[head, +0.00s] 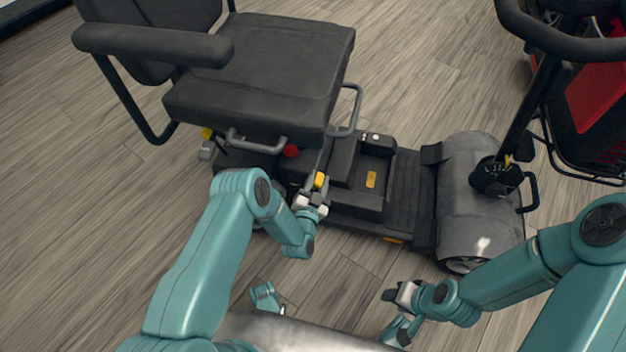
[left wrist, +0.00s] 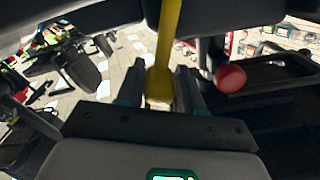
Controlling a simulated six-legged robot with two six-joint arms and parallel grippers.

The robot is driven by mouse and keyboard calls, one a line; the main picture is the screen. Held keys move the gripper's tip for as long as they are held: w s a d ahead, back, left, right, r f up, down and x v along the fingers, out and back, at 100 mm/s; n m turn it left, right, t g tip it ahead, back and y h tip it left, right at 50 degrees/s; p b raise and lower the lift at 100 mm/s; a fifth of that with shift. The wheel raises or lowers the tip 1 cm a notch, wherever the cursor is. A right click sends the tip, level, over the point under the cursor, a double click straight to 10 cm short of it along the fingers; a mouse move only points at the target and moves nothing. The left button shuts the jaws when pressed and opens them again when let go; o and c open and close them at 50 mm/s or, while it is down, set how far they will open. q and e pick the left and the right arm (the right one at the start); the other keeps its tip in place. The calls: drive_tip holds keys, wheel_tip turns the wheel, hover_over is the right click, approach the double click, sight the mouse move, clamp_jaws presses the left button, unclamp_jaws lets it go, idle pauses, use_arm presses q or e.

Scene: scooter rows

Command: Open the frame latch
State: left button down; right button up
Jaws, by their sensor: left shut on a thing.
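The frame latch is a yellow lever (head: 320,179) beside the scooter's frame, below the seat. In the left wrist view the yellow lever (left wrist: 169,35) comes down from the top, and its rounded end sits between my fingers. My left gripper (head: 318,192) is shut on this lever; the fingers (left wrist: 165,85) stand on either side of it. The fingers and wrist hide part of the lever's lower end in the head view. My right gripper (head: 392,296) is low, over the floor in front of the scooter, away from the latch; its jaw opening is unclear.
A red knob (head: 291,151) is close left of the latch and also shows in the left wrist view (left wrist: 230,79). The black seat (head: 270,75) overhangs this area. The scooter's deck (head: 408,190) and grey front cover (head: 475,210) lie right. Floor in front is clear.

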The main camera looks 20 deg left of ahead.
use_arm(q)
drive_tip(key=shift+d+f+m, duration=0.25)
drive_tip(key=shift+d+m, duration=0.2)
drive_tip(key=shift+m, duration=0.25)
drive_tip(key=c, duration=0.8)
unclamp_jaws()
